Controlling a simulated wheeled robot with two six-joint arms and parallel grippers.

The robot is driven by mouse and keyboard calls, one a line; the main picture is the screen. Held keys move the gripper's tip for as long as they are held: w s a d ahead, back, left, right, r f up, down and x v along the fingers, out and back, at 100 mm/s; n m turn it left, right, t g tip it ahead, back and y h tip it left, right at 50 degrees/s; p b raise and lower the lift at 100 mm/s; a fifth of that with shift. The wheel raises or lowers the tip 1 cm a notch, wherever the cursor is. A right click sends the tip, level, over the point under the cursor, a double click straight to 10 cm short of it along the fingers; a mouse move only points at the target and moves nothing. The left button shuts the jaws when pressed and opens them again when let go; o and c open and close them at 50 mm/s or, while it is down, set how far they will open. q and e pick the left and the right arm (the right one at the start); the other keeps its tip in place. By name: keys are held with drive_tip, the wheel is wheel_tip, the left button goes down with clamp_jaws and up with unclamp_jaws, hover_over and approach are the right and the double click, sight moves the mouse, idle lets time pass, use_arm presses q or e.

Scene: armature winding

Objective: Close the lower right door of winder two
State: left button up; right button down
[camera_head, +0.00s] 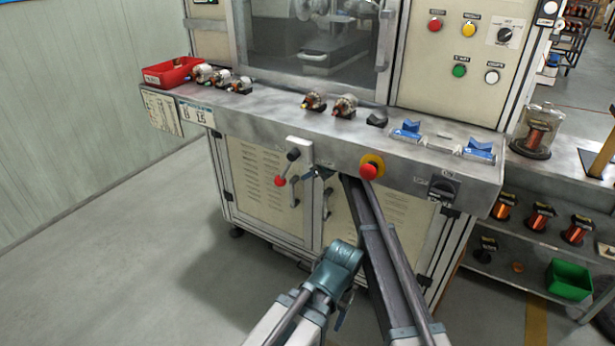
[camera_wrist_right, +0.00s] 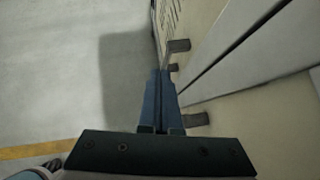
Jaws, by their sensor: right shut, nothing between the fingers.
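The winder's lower right door (camera_head: 339,215) is a cream panel under the counter, largely hidden behind my arm. I cannot tell whether it stands ajar. Its dark handle (camera_head: 327,201) is near the inner edge. The lower left door (camera_head: 262,180) is beside it and looks flush. Dark handle ends (camera_wrist_right: 178,46) show just beyond and right of the fingertips, and another (camera_wrist_right: 195,119) beside the fingers, apparently apart.
The steel counter (camera_head: 250,115) overhangs the doors. A red-knobbed lever (camera_head: 281,181) and a red stop button (camera_head: 368,171) stick out of its front. A red bin (camera_head: 170,73) stands on its left end. Shelves with spools (camera_head: 538,216) stand at right. The floor (camera_head: 150,260) at left is clear.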

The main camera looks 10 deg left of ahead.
drive_tip(key=s+d, duration=0.6)
drive_tip(key=d, duration=0.5)
drive_tip(key=shift+s+r+p, duration=0.4)
